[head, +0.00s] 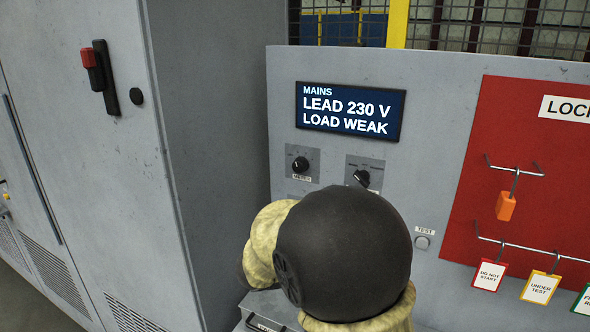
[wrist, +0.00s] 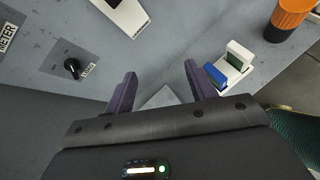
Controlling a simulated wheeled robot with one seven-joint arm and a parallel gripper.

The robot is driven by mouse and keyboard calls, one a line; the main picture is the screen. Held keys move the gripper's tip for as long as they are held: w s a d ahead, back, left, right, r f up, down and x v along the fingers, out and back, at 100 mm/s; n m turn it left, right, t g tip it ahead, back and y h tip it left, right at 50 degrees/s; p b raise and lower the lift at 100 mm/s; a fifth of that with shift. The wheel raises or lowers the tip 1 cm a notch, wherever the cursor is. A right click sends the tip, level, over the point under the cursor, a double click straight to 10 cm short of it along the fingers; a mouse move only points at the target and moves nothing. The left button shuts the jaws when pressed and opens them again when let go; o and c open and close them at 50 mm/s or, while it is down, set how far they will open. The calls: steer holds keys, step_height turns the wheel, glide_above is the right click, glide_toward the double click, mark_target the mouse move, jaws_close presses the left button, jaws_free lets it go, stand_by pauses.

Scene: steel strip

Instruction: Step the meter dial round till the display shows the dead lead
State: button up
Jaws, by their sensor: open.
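The display (head: 350,111) on the grey panel reads "MAINS", "LEAD 230 V", "LOAD WEAK". Below it on the left is the black meter dial (head: 300,164); its label is partly legible and its pointer setting is too small to read. My gripper (wrist: 160,86) is open and empty, apart from both dials. My arm hides it in the head view.
A red lockout board (head: 520,140) with an orange item (head: 506,206) and hanging tags is at right. A test button (head: 422,242) sits beside my arm. A white holder with blue and green pieces (wrist: 230,65) and an orange-topped cylinder (wrist: 289,18) stand on the ledge. A grey cabinet (head: 205,110) borders the left.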

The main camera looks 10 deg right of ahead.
mark_target(298, 168)
steer(key=w+a+r+n+t+p, duration=0.2)
steer(key=w+a+r+n+t, duration=0.6)
steer(key=a+r, duration=0.3)
step_height(298, 168, up, 2)
steer(key=shift+w+r+n+h, duration=0.25)
steer(key=shift+w+n+h, duration=0.15)
steer(key=shift+n, duration=0.2)
steer(key=p+x, duration=0.3)
steer(key=x, duration=0.5)
steer(key=p+x, duration=0.4)
steer(key=x, duration=0.4)
steer(key=shift+w+d+r, duration=0.15)
steer(key=shift+w+r, duration=0.05)
steer(key=shift+w, duration=0.15)
steer(key=shift+w+d+f, duration=0.15)
steer(key=shift+w+d, duration=0.05)
steer(key=shift+w, duration=0.05)
steer(key=c, duration=1)
